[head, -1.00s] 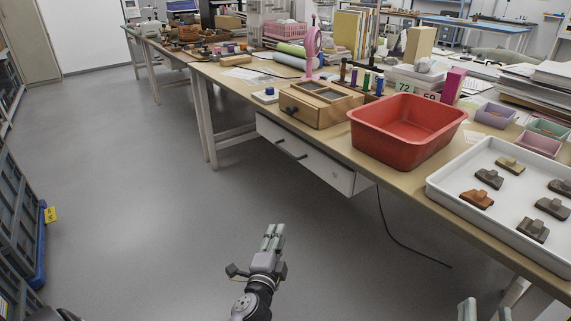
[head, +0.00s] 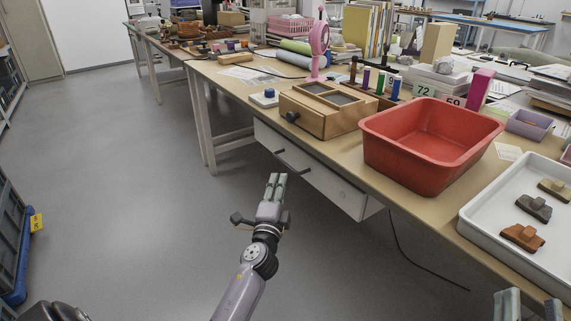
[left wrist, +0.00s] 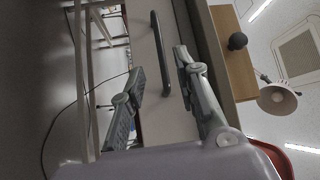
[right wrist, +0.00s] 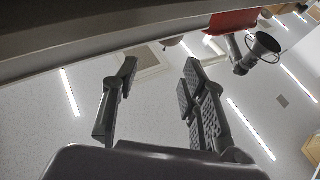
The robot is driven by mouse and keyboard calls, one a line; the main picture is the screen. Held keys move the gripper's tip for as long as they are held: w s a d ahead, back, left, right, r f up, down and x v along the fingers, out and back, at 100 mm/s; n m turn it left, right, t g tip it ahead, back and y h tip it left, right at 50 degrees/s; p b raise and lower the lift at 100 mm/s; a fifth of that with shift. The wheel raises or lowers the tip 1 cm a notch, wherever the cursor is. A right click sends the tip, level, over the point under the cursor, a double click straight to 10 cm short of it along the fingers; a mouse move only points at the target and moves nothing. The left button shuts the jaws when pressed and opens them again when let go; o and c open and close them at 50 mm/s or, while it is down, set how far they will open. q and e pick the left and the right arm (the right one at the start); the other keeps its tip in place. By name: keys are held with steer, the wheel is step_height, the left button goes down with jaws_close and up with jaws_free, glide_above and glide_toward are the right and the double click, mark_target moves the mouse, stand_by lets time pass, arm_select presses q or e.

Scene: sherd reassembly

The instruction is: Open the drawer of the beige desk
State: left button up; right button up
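The beige desk (head: 232,88) runs along the right side of the head view. Under its top is a white drawer front (head: 322,178) with dark bar handles (head: 281,151); it looks shut.
On the desk stand a wooden box (head: 322,120), a red bin (head: 425,165) and a white tray (head: 474,222) with sherds. A cable (head: 415,262) hangs to the floor. The grey floor left of the desk is clear, with a blue-edged rack (head: 20,285) at far left.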

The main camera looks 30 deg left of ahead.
mark_target(285, 163)
arm_select(q)
steer(key=shift+b+x, duration=0.55)
steer(key=shift+x, duration=4.2)
arm_select(e)
steer(key=shift+s+r+t+y, duration=0.1)
steer(key=shift+s+r+t, duration=0.4)
steer(key=shift+r, duration=0.2)
steer(key=shift+s+r+t+y, duration=0.1)
steer(key=shift+s+r+t, duration=0.25)
steer(key=shift+r+t, duration=0.25)
steer(key=shift+s+r+t+y, duration=0.1)
steer(key=shift+s+r+t, duration=0.35)
steer(key=shift+r, duration=0.3)
arm_select(q)
steer(key=shift+c, duration=0.3)
jaws_close()
